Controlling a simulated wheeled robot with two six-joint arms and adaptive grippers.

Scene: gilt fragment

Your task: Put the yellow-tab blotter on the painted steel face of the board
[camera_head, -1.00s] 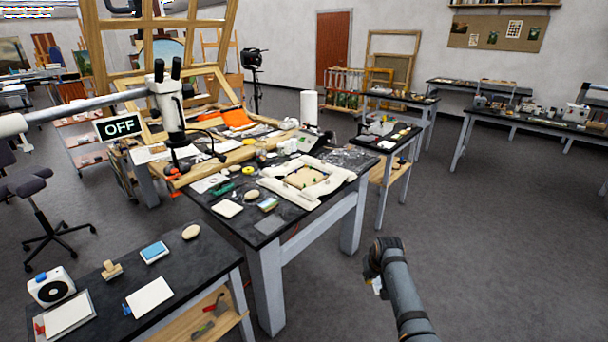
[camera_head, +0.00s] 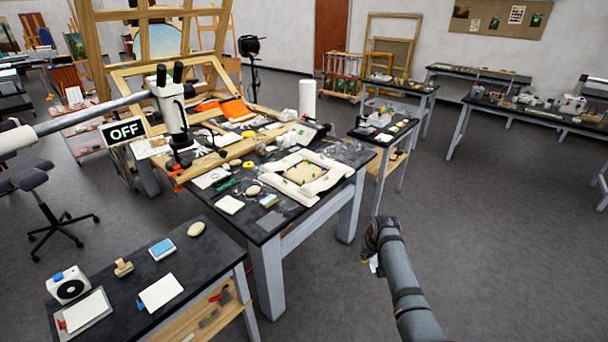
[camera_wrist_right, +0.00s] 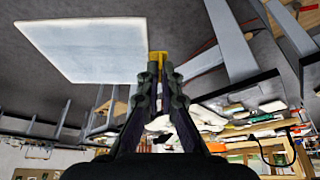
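The yellow-tab blotter (camera_wrist_right: 88,48) is a flat white square in the right wrist view, with a small yellow tab (camera_wrist_right: 158,57) at its edge. My right gripper (camera_wrist_right: 160,70) is shut on that tab, and the blotter hangs clear of any surface. In the head view my right gripper (camera_head: 372,262) is over open floor, right of the main bench; only a sliver of white shows beneath it. I cannot tell which object is the board with the painted steel face. My left gripper is not in view.
The black-topped main bench (camera_head: 247,212) holds a microscope (camera_head: 172,105), a padded frame and small items. A nearer bench (camera_head: 205,258) carries a red-tab pad (camera_head: 83,312) and a blue-tab pad (camera_head: 161,292). The grey floor (camera_head: 480,250) to the right is clear.

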